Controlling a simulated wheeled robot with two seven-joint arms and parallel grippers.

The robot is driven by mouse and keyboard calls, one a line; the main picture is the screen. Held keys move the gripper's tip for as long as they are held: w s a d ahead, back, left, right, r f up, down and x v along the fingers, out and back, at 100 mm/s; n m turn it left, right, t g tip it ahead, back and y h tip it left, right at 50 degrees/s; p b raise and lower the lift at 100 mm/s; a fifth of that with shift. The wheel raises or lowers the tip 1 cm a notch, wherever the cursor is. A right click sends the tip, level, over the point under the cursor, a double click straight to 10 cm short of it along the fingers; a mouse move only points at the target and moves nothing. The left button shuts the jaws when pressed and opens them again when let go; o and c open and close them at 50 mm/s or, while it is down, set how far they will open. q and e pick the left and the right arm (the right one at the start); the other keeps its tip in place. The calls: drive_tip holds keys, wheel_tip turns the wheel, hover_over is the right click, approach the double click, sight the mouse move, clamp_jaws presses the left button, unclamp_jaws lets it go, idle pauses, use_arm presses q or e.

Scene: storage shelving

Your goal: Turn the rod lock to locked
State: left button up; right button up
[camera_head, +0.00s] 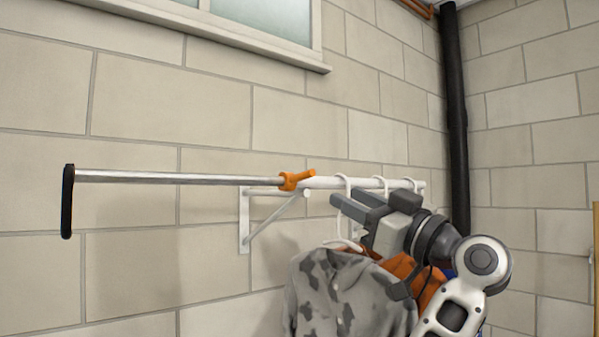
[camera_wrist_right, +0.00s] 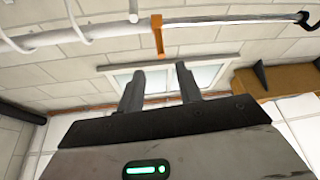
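The orange rod lock (camera_head: 297,180) sits where the thin metal rod (camera_head: 180,179) meets the thicker white rail (camera_head: 322,183). Its lever end points right and slightly up in the head view. In the right wrist view the orange rod lock (camera_wrist_right: 157,35) hangs across the rod beyond the fingers. My right gripper (camera_head: 350,201) is right of and slightly below the lock, in front of the rail. In the wrist view its two fingers (camera_wrist_right: 160,85) stand apart with nothing between them. The gripper does not touch the lock. My left gripper is not in view.
White hangers (camera_head: 345,215) hold a grey patterned shirt (camera_head: 335,295) and an orange garment (camera_head: 398,266) below my right gripper. A white wall bracket (camera_head: 244,222) supports the rail. A black handle (camera_head: 68,201) ends the rod at left. A black pipe (camera_head: 457,130) stands at right.

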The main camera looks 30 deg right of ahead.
sight(305, 174)
drive_tip(key=p+x, duration=0.3)
drive_tip(key=x, duration=0.9)
drive_tip(key=shift+a+r, duration=0.1)
drive_tip(key=shift+x, duration=0.75)
clamp_jaws()
